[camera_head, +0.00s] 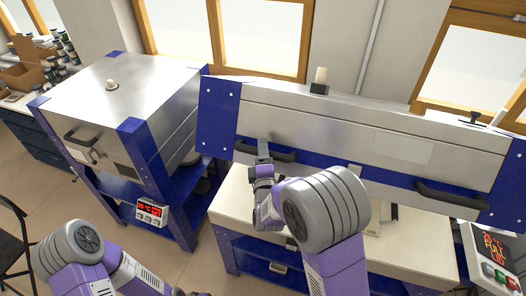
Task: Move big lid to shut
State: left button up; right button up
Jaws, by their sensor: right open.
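The big lid (330,124) is the long silver front with blue end panels on the large kiln at the right. It stands raised and tilted, with a gap over the pale kiln bed (236,201). It has two dark handles, a left one (284,156) and a right one (450,196). My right gripper (263,150) is open at the left end of the left handle; I cannot tell whether it touches. Only a dark bit at the bottom edge shows of my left gripper (188,292), well away from the lid.
A smaller silver kiln (125,92) with blue corners, its lid down, stands at the left. A controller (151,211) with a red display hangs on its stand. Another controller (493,258) is at the bottom right. A black chair (12,240) stands at the left edge.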

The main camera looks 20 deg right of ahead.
jog(key=shift+c, duration=0.5)
grip_shut()
